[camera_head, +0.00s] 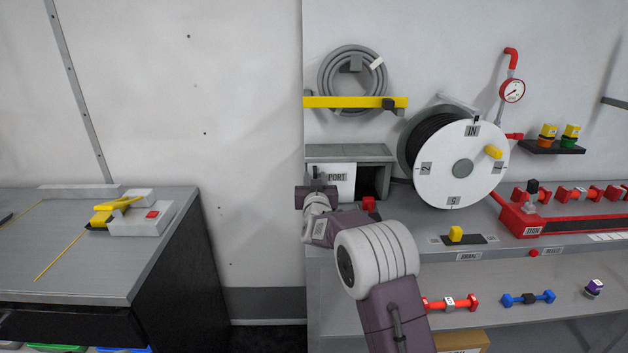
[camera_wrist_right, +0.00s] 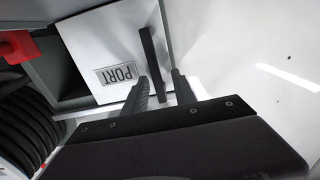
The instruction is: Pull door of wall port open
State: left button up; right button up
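The wall port is a grey box (camera_head: 350,152) on the back bench, with a white door (camera_head: 343,176) labelled PORT. A dark opening (camera_head: 372,181) shows right of the door, so the port is partly uncovered. In the right wrist view the door (camera_wrist_right: 105,40) appears turned over, with a dark upright handle (camera_wrist_right: 150,60) at its edge. My right gripper (camera_wrist_right: 163,88) is at the door with its fingers apart. The handle stands between them, nearer one finger, with a gap visible on the other side. In the head view my right wrist hides the fingers. My left gripper is not in view.
A hose reel (camera_head: 462,168) stands close to the right of the port. A yellow bar (camera_head: 350,102) and coiled hose are above. The wall left of the port is bare.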

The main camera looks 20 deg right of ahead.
jog(key=v, duration=0.9)
dwell(0.4)
